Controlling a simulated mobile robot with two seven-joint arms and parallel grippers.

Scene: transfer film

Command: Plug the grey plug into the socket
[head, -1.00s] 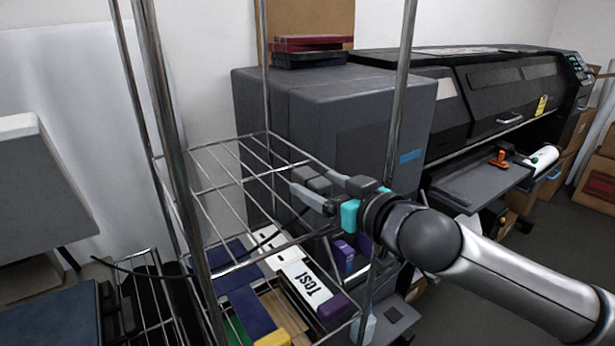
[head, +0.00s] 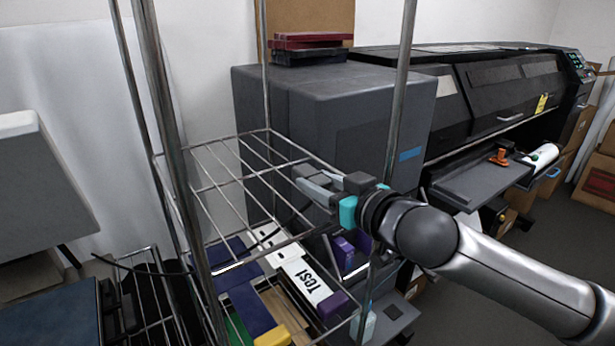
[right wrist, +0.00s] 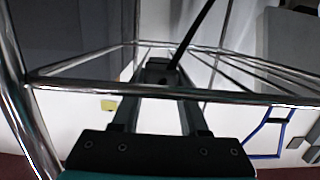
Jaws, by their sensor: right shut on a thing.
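My right gripper (head: 308,182) is at the wire rack's top shelf, with its fingers pointing left. In the right wrist view, its fingers (right wrist: 157,88) are shut on a dark grey plug (right wrist: 157,70), and a black cable runs up from it. In the head view the plug is largely hidden by the fingers. A white block with dark slots (head: 268,238), which looks like the socket, lies below and left of the gripper, seen through the shelf wires. The plug is apart from it. My left gripper is not in view.
The wire rack (head: 215,187) has upright posts and shelf wires close around the gripper. Boxes, including a white one with lettering (head: 306,280), lie lower in the rack. A grey cabinet (head: 340,115) and a large black printer (head: 490,95) stand behind.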

